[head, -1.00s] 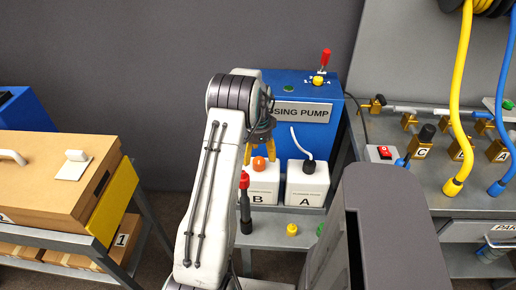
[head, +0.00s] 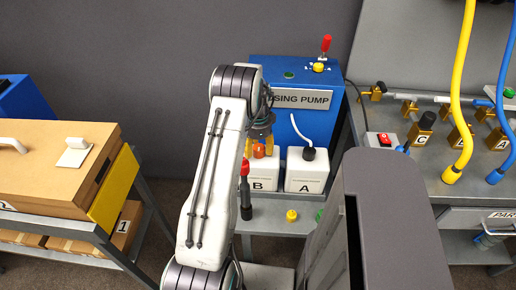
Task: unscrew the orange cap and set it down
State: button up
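The orange cap (head: 259,151) sits on top of white bottle B (head: 262,174), in front of the blue dosing pump. My gripper (head: 260,144) is over bottle B, with its yellow fingers pointing down on either side of the cap. The fingers look apart, with the cap between their tips; I see no clear contact with it. My arm hides part of the gripper and the left side of the bottle.
White bottle A (head: 306,171), with a tube in its dark cap, stands close right of bottle B. A red-topped dark tool (head: 245,192) stands in front. A yellow cap (head: 292,215) lies on the grey shelf (head: 270,218), which has some bare room. The blue pump (head: 315,120) is behind.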

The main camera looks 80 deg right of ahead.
jog(key=c, duration=0.9)
jog(key=n+b, duration=0.1)
jog(key=n, duration=0.3)
jog(key=shift+n, duration=0.6)
jog(key=n, duration=0.4)
jog(key=shift+b, duration=0.35)
jog(key=shift+n, duration=0.6)
jog(key=shift+a, duration=0.1)
jog(key=n, duration=0.2)
jog(key=shift+n, duration=0.3)
jog(key=shift+r+n+b, duration=0.1)
jog(key=shift+n+b, duration=0.2)
jog(key=shift+n, duration=1)
